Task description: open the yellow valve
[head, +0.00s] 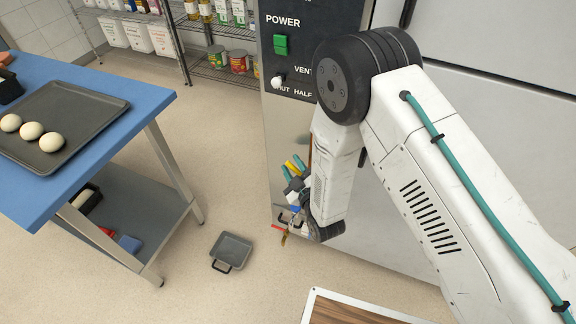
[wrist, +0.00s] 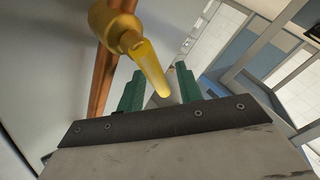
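The yellow valve (wrist: 121,28) is a lever handle on a copper pipe (wrist: 104,82) in the wrist view. Its lever points down toward my gripper (wrist: 160,88), and its tip shows between the two teal fingers. The fingers are apart, with a gap on both sides of the lever, so my gripper is open. In the head view the yellow lever (head: 292,166) is small and lies by the teal fingers of my gripper (head: 293,168), low on the front of the oven panel. My arm hides much of the pipe there.
Below my gripper in the head view are a blue handle (head: 295,208) and a red handle (head: 278,228). A panel (head: 310,45) with a green switch is above. A blue table (head: 60,205) with a tray (head: 85,128) stands left. A grey pan (head: 231,251) lies on the floor.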

